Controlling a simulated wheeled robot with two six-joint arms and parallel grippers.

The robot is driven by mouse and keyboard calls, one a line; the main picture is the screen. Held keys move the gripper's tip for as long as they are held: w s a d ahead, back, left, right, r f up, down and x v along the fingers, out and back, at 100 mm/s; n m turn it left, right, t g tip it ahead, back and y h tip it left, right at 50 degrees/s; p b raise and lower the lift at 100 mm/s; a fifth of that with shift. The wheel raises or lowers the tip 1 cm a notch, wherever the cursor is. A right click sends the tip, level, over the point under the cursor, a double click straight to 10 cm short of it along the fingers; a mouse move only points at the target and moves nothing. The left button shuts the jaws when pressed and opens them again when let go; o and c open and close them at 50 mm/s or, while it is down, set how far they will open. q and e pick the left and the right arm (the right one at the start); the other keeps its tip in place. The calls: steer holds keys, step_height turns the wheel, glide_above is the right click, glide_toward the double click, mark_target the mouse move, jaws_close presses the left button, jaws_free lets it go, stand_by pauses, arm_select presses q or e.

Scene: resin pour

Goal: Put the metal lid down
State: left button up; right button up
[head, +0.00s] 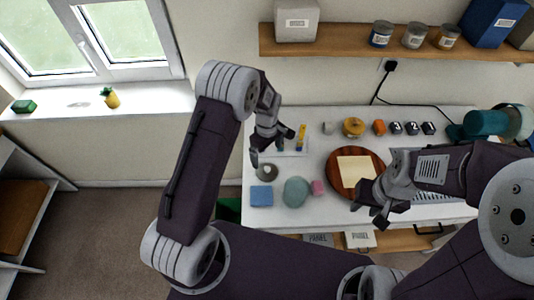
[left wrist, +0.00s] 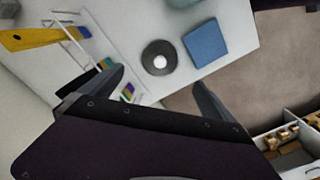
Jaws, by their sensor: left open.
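A round dark grey disc with a pale centre (head: 266,171), which may be the metal lid, lies flat at the left of the white worktop (head: 335,212). In the left wrist view the disc (left wrist: 151,50) lies beyond my fingertips, beside a blue square (left wrist: 206,43). My left gripper (head: 272,147) is open and empty, above the worktop's left side and apart from the disc. Its two fingers show spread in the left wrist view (left wrist: 158,88). My right gripper (head: 369,213) hangs near the front edge of a round wooden board (head: 337,177), fingers apart, with nothing visible between them.
A teal round item (head: 296,191) and a pink block (head: 318,188) lie near the front edge. A yellow jar (head: 353,127), an orange jar (head: 379,127) and several dark numbered pots line the back. A white rack (left wrist: 87,35) with a yellow tool (left wrist: 40,38) stands beside my left gripper.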

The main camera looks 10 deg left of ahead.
arm_select(q)
steer(key=s+a+r+m+t, duration=0.1)
steer(key=s+a+r+m, duration=0.1)
steer(key=s+r+m, duration=0.55)
steer(key=s+a+r+m, duration=0.3)
steer(key=s+r+m, duration=0.1)
steer(key=s, duration=0.7)
step_height(320, 180, down, 9)
steer(key=b, duration=0.8)
steer(key=shift+w+d, duration=0.3)
steer(key=shift+s+m, duration=0.1)
steer(key=shift+m, duration=0.15)
